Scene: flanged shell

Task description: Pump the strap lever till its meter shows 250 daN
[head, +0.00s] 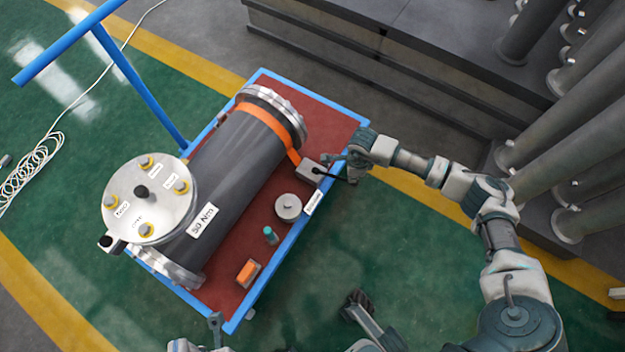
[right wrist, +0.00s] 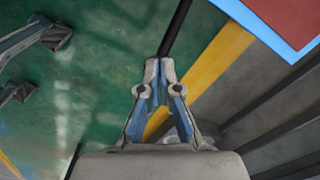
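The dark grey flanged shell (head: 235,165) lies in the red cart tray, with an orange strap (head: 268,118) over it. The strap runs down to a small grey box (head: 309,172) at the tray's right edge. A thin black lever (head: 336,176) sticks out of the box to the right. My right gripper (head: 347,165) is at the lever's outer end. In the right wrist view, its fingertips (right wrist: 160,66) are closed around the black bar (right wrist: 176,30). A white label (head: 313,202) by the box is too small to read. Of my left arm, only a piece seems to show at the bottom edge.
A grey round part (head: 288,207), a teal item (head: 270,235) and an orange block (head: 247,272) lie in the tray. The cart's blue rim (head: 345,155) borders it. Grey pipes (head: 580,120) stand at right.

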